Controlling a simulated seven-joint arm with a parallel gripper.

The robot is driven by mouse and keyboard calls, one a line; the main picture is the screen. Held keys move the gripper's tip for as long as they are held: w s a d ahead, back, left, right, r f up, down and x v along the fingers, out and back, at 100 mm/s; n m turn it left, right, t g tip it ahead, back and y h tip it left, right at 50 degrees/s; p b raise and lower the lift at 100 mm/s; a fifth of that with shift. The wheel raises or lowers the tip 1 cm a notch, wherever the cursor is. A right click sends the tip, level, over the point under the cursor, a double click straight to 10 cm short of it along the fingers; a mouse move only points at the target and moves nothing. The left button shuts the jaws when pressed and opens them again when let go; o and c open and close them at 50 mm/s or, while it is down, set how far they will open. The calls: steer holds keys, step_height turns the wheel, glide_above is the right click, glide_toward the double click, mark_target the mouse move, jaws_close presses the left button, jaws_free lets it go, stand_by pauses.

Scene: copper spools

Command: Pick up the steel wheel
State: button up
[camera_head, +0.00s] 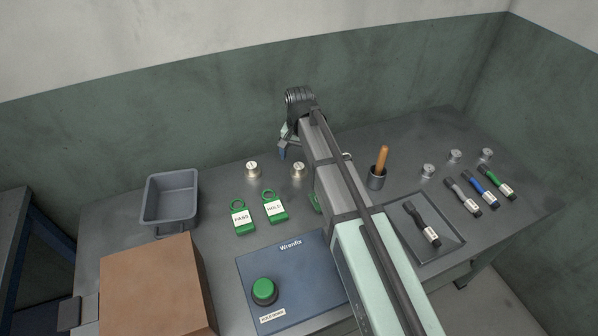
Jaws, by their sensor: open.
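No single steel wheel stands out. Small round silvery metal pieces stand on the table. At the right are a left one (428,171), a middle one (455,156) and a far-right one (486,154). Two warmer-toned ones stand left of my arm, one (252,170) further left and one (298,169) nearer the arm. Another (347,156) is mostly hidden behind my arm. My gripper (284,149) is above the back of the table, near the warmer-toned pieces and apart from them. Its fingers are small and partly hidden, and nothing shows in them.
A grey bin (171,204) and a brown box (155,285) stand left. Green PASS (241,217) and HOLD (274,207) tags lie in front. A blue panel has a green button (264,291). A wooden-handled tool stands in a dark cup (376,178). Several dark-ended cylinders lie right.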

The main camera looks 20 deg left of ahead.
mark_target(299, 166)
steer(key=shift+s+d+f, duration=0.1)
steer(key=shift+s+f, duration=0.05)
steer(key=shift+f, duration=2.35)
steer(key=shift+c, duration=0.2)
steer(key=c, duration=1.1)
